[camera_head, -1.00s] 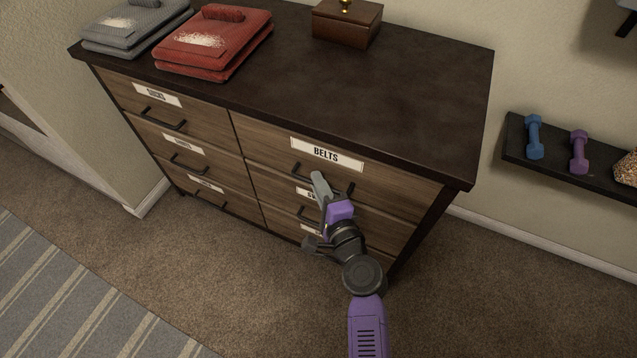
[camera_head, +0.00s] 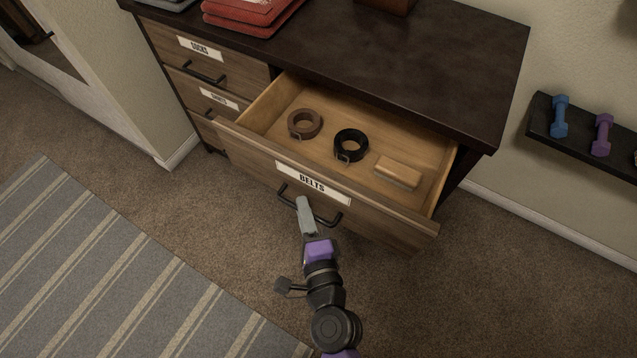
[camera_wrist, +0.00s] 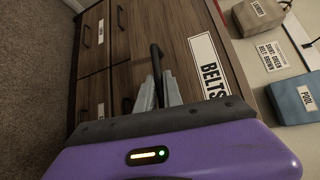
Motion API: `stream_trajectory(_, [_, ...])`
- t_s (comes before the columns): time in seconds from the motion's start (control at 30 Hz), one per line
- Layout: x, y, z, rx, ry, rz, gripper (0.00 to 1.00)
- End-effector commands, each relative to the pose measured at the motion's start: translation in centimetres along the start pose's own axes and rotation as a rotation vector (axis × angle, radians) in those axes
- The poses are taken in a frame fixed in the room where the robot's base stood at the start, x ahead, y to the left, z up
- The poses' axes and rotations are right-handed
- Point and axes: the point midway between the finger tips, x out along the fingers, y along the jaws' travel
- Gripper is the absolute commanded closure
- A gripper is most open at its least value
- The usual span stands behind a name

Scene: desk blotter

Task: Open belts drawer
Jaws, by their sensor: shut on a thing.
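The belts drawer (camera_head: 262,160), with a white BELTS label (camera_head: 313,184) on its front, stands pulled far out of the dresser. Inside lie a brown coiled belt (camera_head: 304,124), a black coiled belt (camera_head: 351,145) and a tan block-like item (camera_head: 398,172). My gripper (camera_head: 303,204) is at the drawer's dark bar handle (camera_head: 325,219) and shut on it. In the wrist view the gripper's fingers (camera_wrist: 159,92) close around the handle (camera_wrist: 156,62), beside the BELTS label (camera_wrist: 209,66).
The dark dresser top (camera_head: 440,70) holds red folded cloth (camera_head: 245,14). The socks drawer (camera_head: 190,58) at left is shut. A wall shelf with blue (camera_head: 560,116) and purple (camera_head: 602,135) dumbbells is at right. Carpet is clear in front; a striped rug (camera_head: 90,270) lies at left.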

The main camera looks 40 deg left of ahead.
Motion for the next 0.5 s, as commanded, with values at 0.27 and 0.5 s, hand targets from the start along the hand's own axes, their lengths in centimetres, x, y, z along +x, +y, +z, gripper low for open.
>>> stream_trajectory(0.27, [-3.0, 1.0, 2.9, 0.001, 0.002, 0.002, 1.00])
stream_trajectory(0.5, [-3.9, 1.2, 3.8, -0.001, 0.002, 0.001, 1.00])
